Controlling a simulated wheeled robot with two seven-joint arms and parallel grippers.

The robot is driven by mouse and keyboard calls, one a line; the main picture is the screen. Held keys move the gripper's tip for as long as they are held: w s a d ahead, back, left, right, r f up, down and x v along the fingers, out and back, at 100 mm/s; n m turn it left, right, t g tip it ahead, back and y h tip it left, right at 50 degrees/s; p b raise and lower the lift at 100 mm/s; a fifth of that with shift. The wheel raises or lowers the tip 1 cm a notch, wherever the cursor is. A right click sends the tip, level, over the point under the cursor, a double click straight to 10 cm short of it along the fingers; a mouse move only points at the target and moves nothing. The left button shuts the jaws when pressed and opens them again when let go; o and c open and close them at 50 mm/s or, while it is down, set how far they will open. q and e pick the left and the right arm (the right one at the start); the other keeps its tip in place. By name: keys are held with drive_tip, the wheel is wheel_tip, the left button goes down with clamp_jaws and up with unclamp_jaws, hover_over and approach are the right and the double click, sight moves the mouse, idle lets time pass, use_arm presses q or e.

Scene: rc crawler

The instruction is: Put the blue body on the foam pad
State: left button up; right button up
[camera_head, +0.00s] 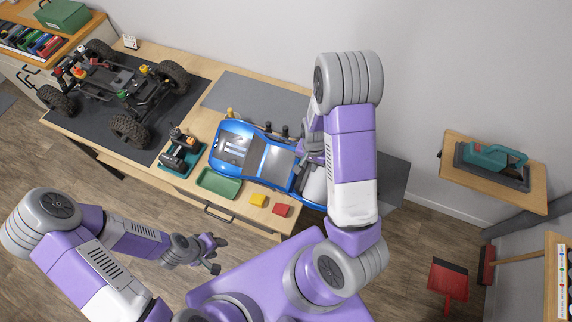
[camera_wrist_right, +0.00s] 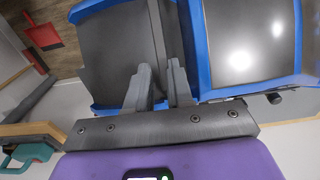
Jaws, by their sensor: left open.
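The blue body (camera_head: 227,149), a car shell with grey window areas, lies along the right part of the workbench, partly hidden by my right arm. My right gripper (camera_head: 308,160) is at its right half. In the right wrist view, the blue body (camera_wrist_right: 198,30) fills the upper part, and the fingers of my right gripper (camera_wrist_right: 160,84) stand close on both sides of a thin strip of it, seemingly shut on it. A flat grey pad (camera_head: 250,97), likely the foam pad, lies at the bench's back, behind the body. My left gripper (camera_head: 212,254) is open and empty, in front of the bench.
A crawler chassis (camera_head: 125,85) stands on a dark mat (camera_head: 75,128) at left. A wall shelf (camera_head: 480,184) is at right.

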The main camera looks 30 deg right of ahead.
sight(309, 166)
drive_tip(key=f, duration=0.2)
drive_tip(key=w+f, duration=0.1)
drive_tip(key=f, duration=0.1)
drive_tip(key=shift+d+f, duration=0.15)
drive_tip(key=shift+f, duration=0.05)
drive_tip(key=shift+s+f, duration=0.1)
drive_tip(key=shift+f, duration=0.25)
